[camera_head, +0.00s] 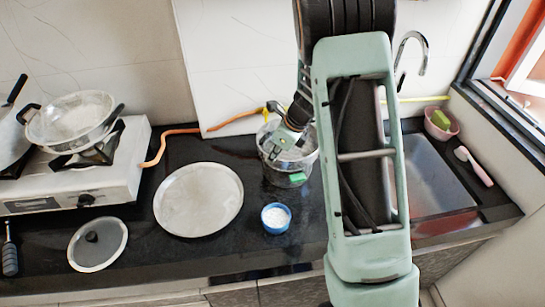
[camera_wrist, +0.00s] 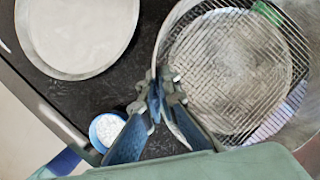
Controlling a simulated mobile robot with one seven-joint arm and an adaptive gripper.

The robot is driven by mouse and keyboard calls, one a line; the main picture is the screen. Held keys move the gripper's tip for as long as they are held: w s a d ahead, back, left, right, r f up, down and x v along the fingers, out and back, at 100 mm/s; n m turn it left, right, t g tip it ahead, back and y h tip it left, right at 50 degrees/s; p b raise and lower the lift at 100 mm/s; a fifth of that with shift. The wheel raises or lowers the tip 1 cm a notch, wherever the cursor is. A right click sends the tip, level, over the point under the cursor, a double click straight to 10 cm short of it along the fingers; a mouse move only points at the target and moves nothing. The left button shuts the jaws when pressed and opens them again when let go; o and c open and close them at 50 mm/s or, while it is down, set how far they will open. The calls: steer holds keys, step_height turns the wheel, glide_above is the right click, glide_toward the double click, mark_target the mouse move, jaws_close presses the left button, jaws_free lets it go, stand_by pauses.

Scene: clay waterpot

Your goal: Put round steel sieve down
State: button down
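The round steel sieve (camera_wrist: 228,62) shows as a round wire mesh in the wrist view. In the head view it (camera_head: 294,156) is partly hidden by my arm and sits at the mouth of a clear round container (camera_head: 273,171) on the dark counter. My gripper (camera_wrist: 154,102) is at the sieve's left rim in the wrist view, with its fingers close together on the rim. In the head view my gripper (camera_head: 274,151) points down at the container's left side. Whether the sieve touches the container is hard to tell.
A round steel tray (camera_head: 198,200) and a small blue bowl of white stuff (camera_head: 276,218) lie left of and in front of the container. A pot lid (camera_head: 98,244) and a stove (camera_head: 85,180) with a pan (camera_head: 76,117) are farther left. A sink (camera_head: 430,180) is right.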

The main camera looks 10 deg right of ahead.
steer(key=shift+f+b, duration=0.45)
steer(key=shift+f, duration=0.15)
steer(key=c, duration=2.6)
jaws_free()
steer(key=shift+c, duration=0.2)
steer(key=o, duration=0.5)
steer(key=shift+r+p, duration=0.4)
steer(key=shift+r, duration=0.15)
steer(key=v, duration=1.2)
steer(key=shift+r, duration=0.1)
